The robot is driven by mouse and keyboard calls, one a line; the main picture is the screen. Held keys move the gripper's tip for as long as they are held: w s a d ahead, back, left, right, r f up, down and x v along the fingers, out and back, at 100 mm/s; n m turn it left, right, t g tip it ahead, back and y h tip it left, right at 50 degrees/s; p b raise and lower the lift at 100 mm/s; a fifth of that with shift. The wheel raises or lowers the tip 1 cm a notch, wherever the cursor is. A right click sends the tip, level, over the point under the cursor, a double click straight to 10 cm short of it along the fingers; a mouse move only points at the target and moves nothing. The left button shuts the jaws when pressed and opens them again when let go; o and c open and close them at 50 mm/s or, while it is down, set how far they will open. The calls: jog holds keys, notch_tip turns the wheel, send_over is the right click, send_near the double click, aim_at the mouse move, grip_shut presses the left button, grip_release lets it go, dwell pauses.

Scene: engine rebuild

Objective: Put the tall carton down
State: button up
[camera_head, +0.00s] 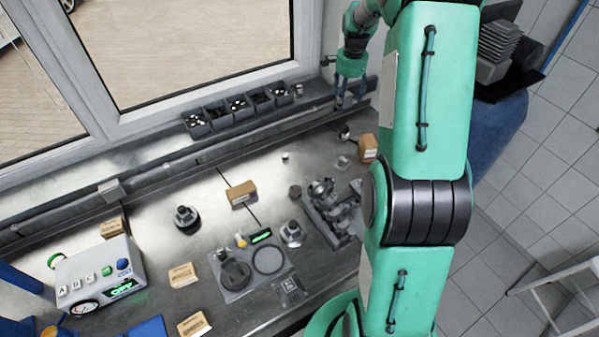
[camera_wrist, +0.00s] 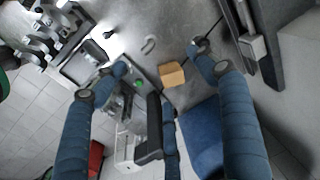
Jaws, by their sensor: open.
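In the head view, a small brown carton (camera_head: 368,148) stands upright at the right end of the steel bench, partly behind my arm. It looks like the tall carton, but its full height is hard to judge. My gripper (camera_head: 350,103) is above the back of the bench, up and left of this carton and apart from it. In the wrist view, a brown carton (camera_wrist: 172,75) shows beyond and between the blue fingers of my gripper (camera_wrist: 158,57). The fingers are spread wide and hold nothing.
More cartons lie on the bench (camera_head: 150,260), one near the middle (camera_head: 241,194). Metal engine parts (camera_head: 330,205) stand left of my arm. Small bins (camera_head: 238,106) line the window sill. A labelled control box (camera_head: 95,275) is at left. Bare bench shows between the parts.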

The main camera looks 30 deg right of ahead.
jog(key=s+a+r+n+t, duration=0.1)
jog(key=s+a+r+n, duration=0.4)
jog(key=a+r, duration=0.55)
jog(key=s+a+r+n+t, duration=0.1)
jog(key=s+a+r+n, duration=0.2)
jog(key=s+a+r, duration=0.8)
jog(key=s+a+f+n+t, duration=0.2)
jog(key=s+a+n, duration=0.7)
jog(key=s+a, duration=1)
jog(key=shift+s+a+t+y, duration=0.25)
jog(key=shift+s+t+y, duration=0.05)
jog(key=shift+s, duration=0.55)
notch_tip(320, 180, down, 17)
jog(key=b, duration=1.7)
dwell(0.7)
